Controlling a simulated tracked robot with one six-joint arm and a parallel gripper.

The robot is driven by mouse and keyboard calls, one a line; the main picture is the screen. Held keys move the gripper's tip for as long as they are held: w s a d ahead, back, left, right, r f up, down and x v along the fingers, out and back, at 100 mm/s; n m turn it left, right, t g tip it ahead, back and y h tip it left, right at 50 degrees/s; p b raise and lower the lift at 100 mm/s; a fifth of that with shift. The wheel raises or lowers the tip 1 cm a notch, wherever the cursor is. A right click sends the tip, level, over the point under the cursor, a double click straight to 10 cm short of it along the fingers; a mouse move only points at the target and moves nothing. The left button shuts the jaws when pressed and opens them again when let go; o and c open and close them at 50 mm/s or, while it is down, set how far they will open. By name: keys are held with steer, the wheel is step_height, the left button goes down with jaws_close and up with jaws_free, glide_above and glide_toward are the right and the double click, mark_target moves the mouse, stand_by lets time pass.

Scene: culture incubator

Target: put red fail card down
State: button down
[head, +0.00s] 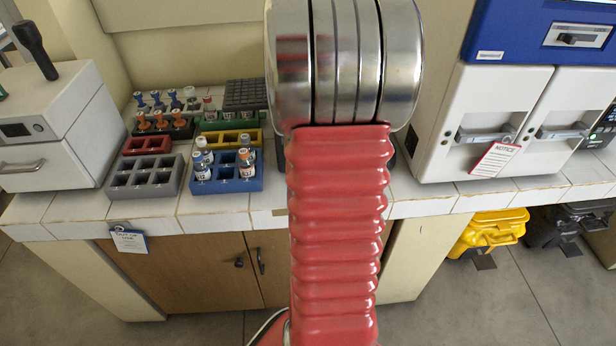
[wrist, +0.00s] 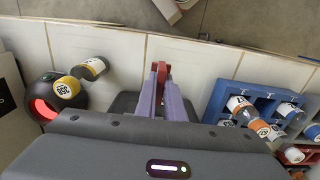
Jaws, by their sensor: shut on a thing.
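In the wrist view my gripper (wrist: 160,82) points at the white tiled bench, its two purple fingers close together. A thin red piece (wrist: 159,72) shows between the fingertips, seen nearly edge-on; it fits the red fail card, but no writing on it can be read. The fingers are shut on it. A dark flat pad or base (wrist: 125,104) lies behind the fingers; I cannot tell whether the card touches it. In the head view my own red arm hides the gripper and the card.
Left of the gripper stand a black device with a red-lit opening (wrist: 44,100) and yellow-banded vials (wrist: 67,87). To the right is a blue rack (head: 225,184) with vials. A notice card (head: 495,158) hangs on the white cabinet; another tag (head: 130,241) hangs at the bench edge.

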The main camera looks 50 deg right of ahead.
steer(key=shift+f, duration=0.2)
steer(key=shift+f, duration=1.85)
steer(key=shift+f, duration=0.1)
steer(key=c, duration=1.9)
jaws_free()
steer(key=shift+o, duration=0.2)
step_height(320, 180, up, 12)
steer(key=shift+r, duration=0.15)
